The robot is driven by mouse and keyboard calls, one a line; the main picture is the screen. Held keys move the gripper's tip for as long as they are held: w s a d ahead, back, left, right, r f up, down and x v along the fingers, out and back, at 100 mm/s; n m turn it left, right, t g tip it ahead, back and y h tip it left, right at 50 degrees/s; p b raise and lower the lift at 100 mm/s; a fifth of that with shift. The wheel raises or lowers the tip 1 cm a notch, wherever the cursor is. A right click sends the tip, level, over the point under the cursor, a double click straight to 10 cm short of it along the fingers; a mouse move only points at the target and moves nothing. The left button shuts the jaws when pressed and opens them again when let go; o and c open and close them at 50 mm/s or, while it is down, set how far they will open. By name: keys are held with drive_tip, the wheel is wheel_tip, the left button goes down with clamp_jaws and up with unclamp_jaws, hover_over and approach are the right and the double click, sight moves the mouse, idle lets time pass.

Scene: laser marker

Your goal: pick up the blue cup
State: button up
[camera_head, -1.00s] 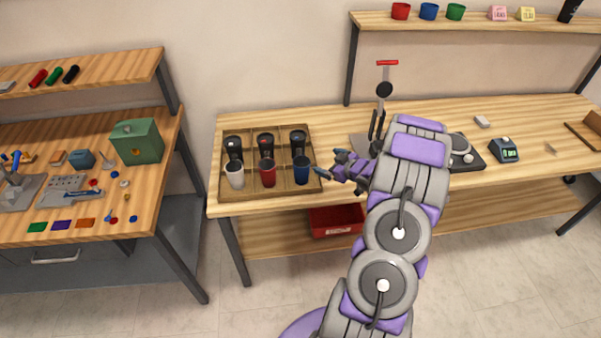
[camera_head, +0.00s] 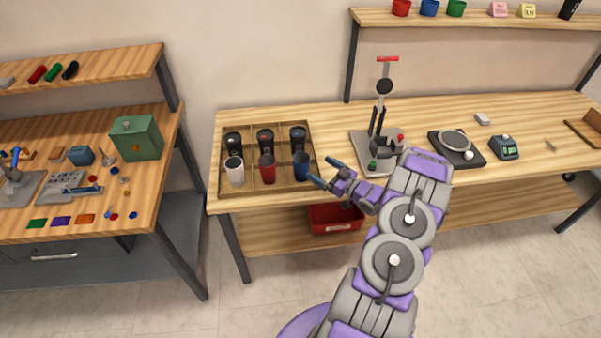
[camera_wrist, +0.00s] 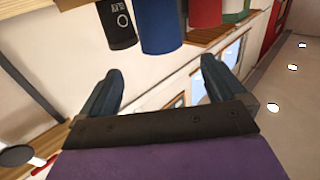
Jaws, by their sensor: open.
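A blue cup (camera_head: 301,166) stands upright in the front right compartment of a wooden tray (camera_head: 262,190) on the long table. A red cup (camera_head: 267,168) and a white cup (camera_head: 235,171) stand to its left. My gripper (camera_head: 325,172) is open and empty, just right of the blue cup, with its fingers pointing left towards it. In the wrist view a blue cup (camera_wrist: 160,28) shows at the top, cut off by the edge, beyond my open fingers (camera_wrist: 160,88). A red cup (camera_wrist: 205,12) is beside it there.
Several black tumblers (camera_head: 265,141) stand in the tray's back row. A press-like stand (camera_head: 380,120) is right of my gripper, with a black scale-like device (camera_head: 457,148) farther right. Another blue cup (camera_head: 429,8) is on the upper shelf. A red bin (camera_head: 335,218) sits below the tabletop.

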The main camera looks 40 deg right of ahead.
sight(295, 155)
drive_tip(key=w, duration=0.3)
drive_tip(key=w+a+b, duration=0.1)
drive_tip(key=w, duration=0.2)
drive_tip(key=w+a+b, duration=0.1)
drive_tip(key=w, duration=0.1)
drive_tip(key=shift+w+a+f, duration=0.15)
drive_tip(key=shift+w+f, duration=0.15)
drive_tip(key=shift+w, duration=0.1)
drive_tip(key=shift+w+b, duration=0.25)
drive_tip(key=shift+b, duration=0.05)
drive_tip(key=shift+w+d, duration=0.1)
drive_tip(key=shift+d, duration=0.2)
drive_tip(key=shift+a+r, duration=0.1)
drive_tip(key=shift+a, duration=0.15)
drive_tip(key=c, duration=0.5)
drive_tip(key=shift+d, duration=0.1)
drive_tip(key=shift+c, duration=1.1)
